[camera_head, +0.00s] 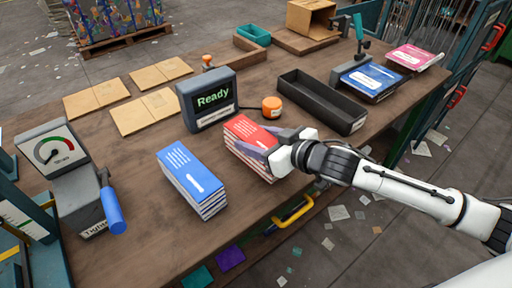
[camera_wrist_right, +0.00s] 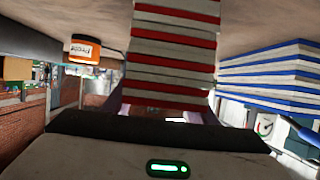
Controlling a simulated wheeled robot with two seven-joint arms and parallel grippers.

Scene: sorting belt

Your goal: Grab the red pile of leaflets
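The red pile of leaflets (camera_head: 247,133) lies on the wooden table, in the middle of the head view. My right gripper (camera_head: 270,153) is at the pile's right end and hides part of it. In the right wrist view the pile's layered red and white edges (camera_wrist_right: 175,45) fill the top middle, with the fingers beside its two sides. Whether the fingers press on it or stand slightly apart is unclear. My left gripper is not in view.
A blue leaflet pile (camera_head: 190,180) lies left of the red one. Behind are the Ready display (camera_head: 209,100), an orange button (camera_head: 272,107) and a black tray (camera_head: 322,101). A gauge device (camera_head: 75,185) stands at left. Bare table lies in front of the red pile.

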